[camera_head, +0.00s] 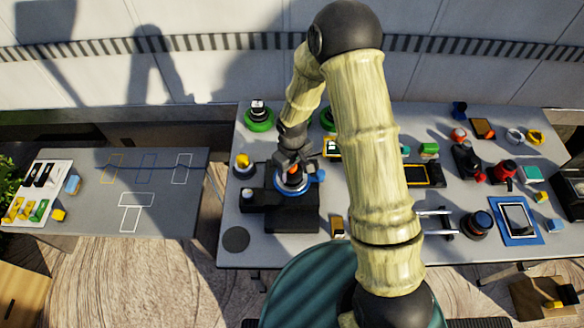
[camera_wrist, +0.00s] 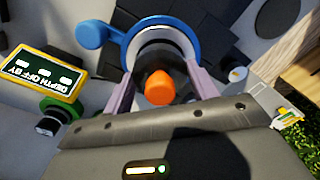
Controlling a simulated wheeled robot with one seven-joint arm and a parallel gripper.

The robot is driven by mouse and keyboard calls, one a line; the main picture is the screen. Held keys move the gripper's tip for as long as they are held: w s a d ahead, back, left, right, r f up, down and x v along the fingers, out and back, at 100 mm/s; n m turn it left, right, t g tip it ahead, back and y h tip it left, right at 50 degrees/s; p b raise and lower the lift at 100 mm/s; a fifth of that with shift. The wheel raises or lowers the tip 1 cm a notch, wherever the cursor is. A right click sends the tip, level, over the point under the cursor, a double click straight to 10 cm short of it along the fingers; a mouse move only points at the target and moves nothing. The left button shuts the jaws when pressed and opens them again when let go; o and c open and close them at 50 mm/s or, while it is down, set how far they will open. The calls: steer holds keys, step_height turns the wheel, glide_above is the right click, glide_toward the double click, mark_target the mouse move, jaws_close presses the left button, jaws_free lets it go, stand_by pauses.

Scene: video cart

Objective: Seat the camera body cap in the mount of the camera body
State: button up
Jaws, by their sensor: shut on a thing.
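The black camera body (camera_head: 292,218) lies on the table in the head view. Its round mount has a blue ring (camera_head: 279,188), which shows with a blue lever in the wrist view (camera_wrist: 133,36). My gripper (camera_head: 293,172) is over the mount, pointing down. In the wrist view its two fingers (camera_wrist: 158,78) are either side of the cap, shut on it. The cap's orange knob (camera_wrist: 158,88) stands between the fingers, in line with the ring. The cap's rim is largely hidden, so I cannot tell whether it touches or sits in the mount.
A yellow-topped round item (camera_head: 243,160) stands left of the camera body, and a green-based one (camera_head: 259,117) behind it. A dark disc (camera_head: 236,239) lies at the front left. A green sign (camera_wrist: 47,72) shows in the wrist view. My arm covers the table's middle.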

steer(key=shift+f+b, duration=0.9)
steer(key=shift+f, duration=0.15)
stand_by(0.5)
steer(key=o, duration=1.1)
step_height(320, 180, up, 18)
steer(key=shift+f+b, duration=0.25)
steer(key=shift+b, duration=0.9)
